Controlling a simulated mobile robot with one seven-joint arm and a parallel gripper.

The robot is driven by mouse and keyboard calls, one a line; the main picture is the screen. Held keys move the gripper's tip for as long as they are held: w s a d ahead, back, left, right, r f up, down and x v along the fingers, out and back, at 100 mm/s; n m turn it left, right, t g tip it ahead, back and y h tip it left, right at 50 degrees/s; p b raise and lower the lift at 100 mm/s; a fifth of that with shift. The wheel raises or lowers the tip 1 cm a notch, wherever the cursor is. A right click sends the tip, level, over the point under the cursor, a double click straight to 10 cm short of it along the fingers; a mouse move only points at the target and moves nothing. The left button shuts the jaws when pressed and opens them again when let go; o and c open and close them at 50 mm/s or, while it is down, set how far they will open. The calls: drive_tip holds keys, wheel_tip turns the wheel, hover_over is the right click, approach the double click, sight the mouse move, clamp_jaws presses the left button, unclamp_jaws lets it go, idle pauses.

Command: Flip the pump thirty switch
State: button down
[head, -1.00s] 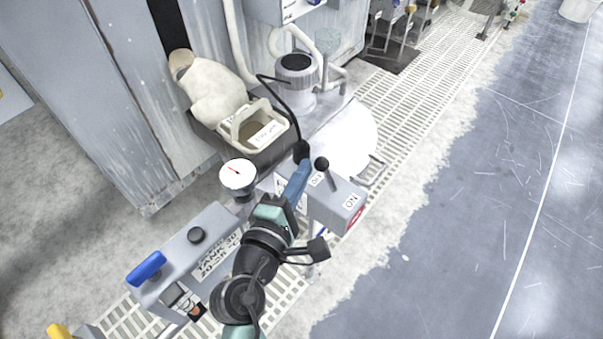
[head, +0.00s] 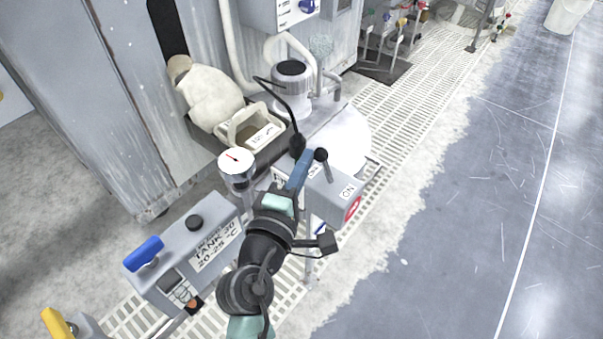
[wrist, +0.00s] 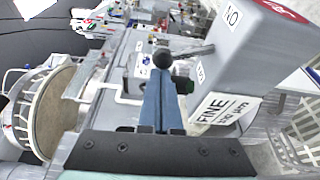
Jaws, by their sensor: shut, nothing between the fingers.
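No pump number is readable on the box. My gripper (head: 301,160) is shut and empty, its blue fingers close to the left of the knob. In the wrist view the fingers (wrist: 160,98) point at the black knob (wrist: 163,59), which lies just beyond their tips. The metal lever (wrist: 192,51) runs from the knob to the box (wrist: 270,50). I cannot tell whether fingers and knob touch.
A round gauge (head: 236,161) stands left of my arm. A grey box labelled TANK 30 (head: 190,250) with a blue handle (head: 144,253) is lower left. A basket (head: 252,130) and a white pump-like canister (head: 291,90) stand behind. The floor at right (head: 480,220) is open.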

sight(325, 176)
drive_tip(key=m+b, duration=0.1)
drive_tip(key=b, duration=0.1)
drive_tip(key=s+d+m+t+b, duration=0.1)
drive_tip(key=m+b, duration=0.1)
drive_tip(key=b, duration=0.1)
drive_tip(key=d+m+b, duration=0.1)
drive_tip(key=m+b, duration=0.1)
drive_tip(key=shift+s+d+h, duration=0.25)
drive_tip(key=shift+s+h, duration=0.1)
drive_tip(key=shift+h, duration=0.05)
drive_tip(key=m+b, duration=0.1)
drive_tip(key=d+m+b, duration=0.1)
drive_tip(key=b, duration=0.1)
drive_tip(key=shift+s+r+m+t+h, duration=0.1)
drive_tip(key=shift+s+m+t+h, duration=0.3)
drive_tip(key=shift+s+d+r+m+b, duration=0.1)
drive_tip(key=shift+d+r+m+b, duration=0.05)
drive_tip(key=shift+m+b, duration=0.2)
drive_tip(key=shift+r, duration=0.1)
